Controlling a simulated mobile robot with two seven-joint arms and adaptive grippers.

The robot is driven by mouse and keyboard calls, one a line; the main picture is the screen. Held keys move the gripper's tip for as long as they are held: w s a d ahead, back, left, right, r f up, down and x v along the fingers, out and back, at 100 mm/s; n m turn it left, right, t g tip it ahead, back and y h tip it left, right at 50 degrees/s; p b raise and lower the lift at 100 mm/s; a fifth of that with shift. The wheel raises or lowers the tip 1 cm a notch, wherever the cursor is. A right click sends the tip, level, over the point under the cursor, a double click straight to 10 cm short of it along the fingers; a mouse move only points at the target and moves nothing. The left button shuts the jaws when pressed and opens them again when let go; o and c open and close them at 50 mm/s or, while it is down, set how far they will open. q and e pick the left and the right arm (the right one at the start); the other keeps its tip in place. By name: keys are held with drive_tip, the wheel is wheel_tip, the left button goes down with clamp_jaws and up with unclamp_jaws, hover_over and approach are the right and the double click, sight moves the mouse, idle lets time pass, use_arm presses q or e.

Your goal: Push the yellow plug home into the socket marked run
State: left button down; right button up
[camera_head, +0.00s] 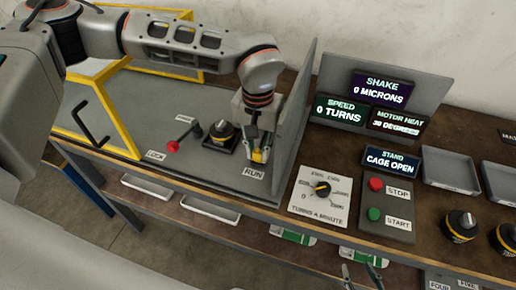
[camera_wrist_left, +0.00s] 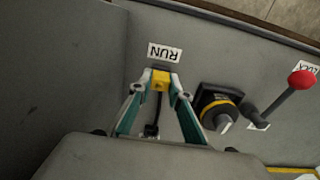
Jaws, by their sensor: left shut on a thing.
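My left gripper (camera_head: 258,152) reaches down to the stand's deck, close to the grey upright panel. It is shut on the yellow plug (camera_head: 257,157). In the left wrist view the teal fingers of the gripper (camera_wrist_left: 160,82) pinch the plug (camera_wrist_left: 160,79), and a dark cable shows between them. The RUN label (camera_head: 254,173) is just in front of the plug; it also shows upside down in the left wrist view (camera_wrist_left: 164,52). The socket is mostly hidden, and I cannot tell how deep the plug sits. My right gripper (camera_head: 359,272) shows its fingertips apart and empty at the bottom edge.
A black and yellow knob (camera_head: 222,132) and a red-tipped lever (camera_head: 173,146) stand left of the plug. The grey panel (camera_head: 295,110) rises close on the right. A speed dial (camera_head: 321,190) and the red and green buttons (camera_head: 375,185) lie beyond it. The stand display reads CAGE OPEN.

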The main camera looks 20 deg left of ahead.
sight(258, 152)
use_arm(q)
drive_tip(key=shift+f, duration=0.3)
drive_tip(key=c, duration=1.8)
unclamp_jaws()
drive_tip(key=shift+r, duration=0.1)
wheel_tip(258, 152, up, 12)
drive_tip(key=shift+f, duration=0.1)
drive_tip(key=shift+s, duration=0.1)
